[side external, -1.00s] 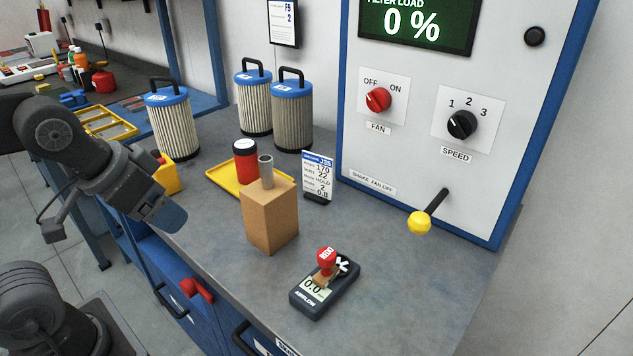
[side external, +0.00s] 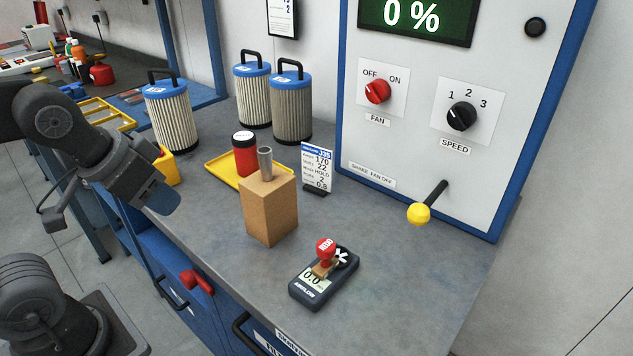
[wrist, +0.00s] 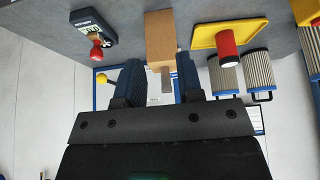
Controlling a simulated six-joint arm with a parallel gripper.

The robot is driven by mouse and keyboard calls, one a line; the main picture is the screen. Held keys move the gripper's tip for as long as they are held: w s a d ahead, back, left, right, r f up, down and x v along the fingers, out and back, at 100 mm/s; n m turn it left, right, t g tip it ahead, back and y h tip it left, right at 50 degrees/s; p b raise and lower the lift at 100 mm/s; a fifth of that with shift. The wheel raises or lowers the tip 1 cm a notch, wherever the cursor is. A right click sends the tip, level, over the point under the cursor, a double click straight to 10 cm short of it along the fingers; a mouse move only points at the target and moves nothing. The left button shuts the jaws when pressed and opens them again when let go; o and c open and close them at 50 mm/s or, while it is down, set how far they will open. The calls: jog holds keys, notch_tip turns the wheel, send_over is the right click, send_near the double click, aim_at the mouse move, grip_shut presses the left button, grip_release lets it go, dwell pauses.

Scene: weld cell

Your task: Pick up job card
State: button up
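The job card (side external: 318,168) is a white card with a blue header and printed lines. It stands upright in a small dark base on the grey bench, behind the brown block and right of the yellow tray. My gripper (side external: 166,200) is at the left, over the bench's front edge, well apart from the card. In the wrist view my gripper (wrist: 159,74) shows two dark fingers spread apart, with nothing held. I cannot make out the card for certain in the wrist view.
A brown block (side external: 269,212) with a metal tube stands between my gripper and the card. The yellow tray (side external: 214,171) holds a red can (side external: 245,158). A dark meter (side external: 324,280) with a red-knobbed stamp lies in front. A yellow-knobbed lever (side external: 419,213) juts from the cabinet.

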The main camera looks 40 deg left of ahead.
jog(key=w+r+n+g, duration=0.2)
jog(key=w+r+n, duration=0.4)
jog(key=w, duration=0.4)
jog(key=n+g, duration=0.4)
jog(key=n, duration=0.9)
send_over(316, 147)
notch_tip(316, 147, down, 4)
notch_tip(316, 147, down, 13)
jog(key=shift+w, duration=0.1)
jog(key=shift+c, duration=0.3)
grip_shut()
